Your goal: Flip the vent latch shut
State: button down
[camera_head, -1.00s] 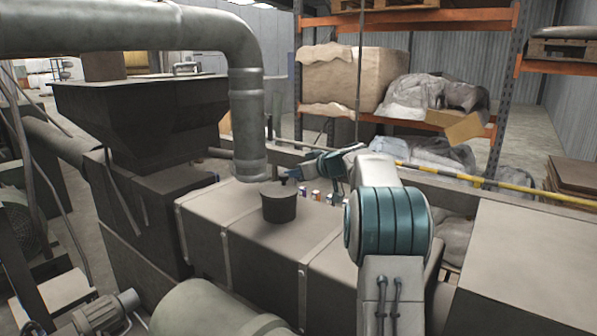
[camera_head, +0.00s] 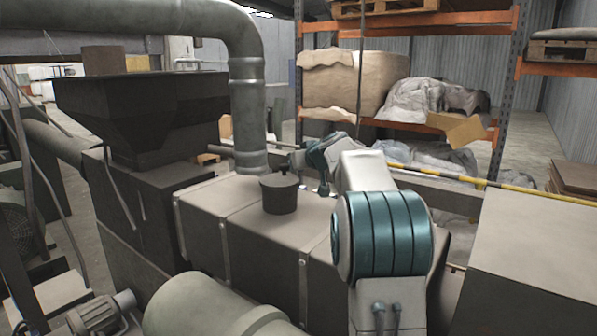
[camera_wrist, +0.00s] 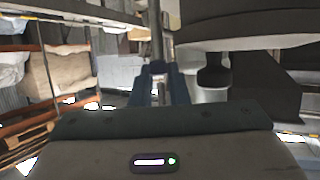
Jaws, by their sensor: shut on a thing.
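A dark round vent pot (camera_head: 279,194) stands upright on the top of the long grey housing (camera_head: 240,200). A small dark piece (camera_head: 283,169) sticks up from its lid; I cannot tell whether it is the latch or how it is set. My gripper (camera_head: 296,161) is small and partly hidden by my arm in the head view, just beyond and right of the pot. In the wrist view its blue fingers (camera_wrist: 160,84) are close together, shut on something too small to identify. A dark stub (camera_wrist: 213,69), apparently the pot, hangs right of the fingers, apart from them.
A thick grey pipe (camera_head: 247,110) comes down close behind and left of the pot. A dark hopper (camera_head: 140,110) stands at the left. A yellow-black bar (camera_head: 460,180) runs behind my arm, before an orange shelf rack (camera_head: 410,20). The housing top around the pot is mostly clear.

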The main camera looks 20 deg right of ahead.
jog(key=shift+a+r+m+h+p, duration=0.1)
jog(key=shift+m+h+p, duration=0.25)
jog(key=shift+m+h, duration=0.75)
jog(key=shift+h, duration=0.2)
jog(key=c, duration=1.4)
grip_release()
jog(key=shift+s, duration=0.1)
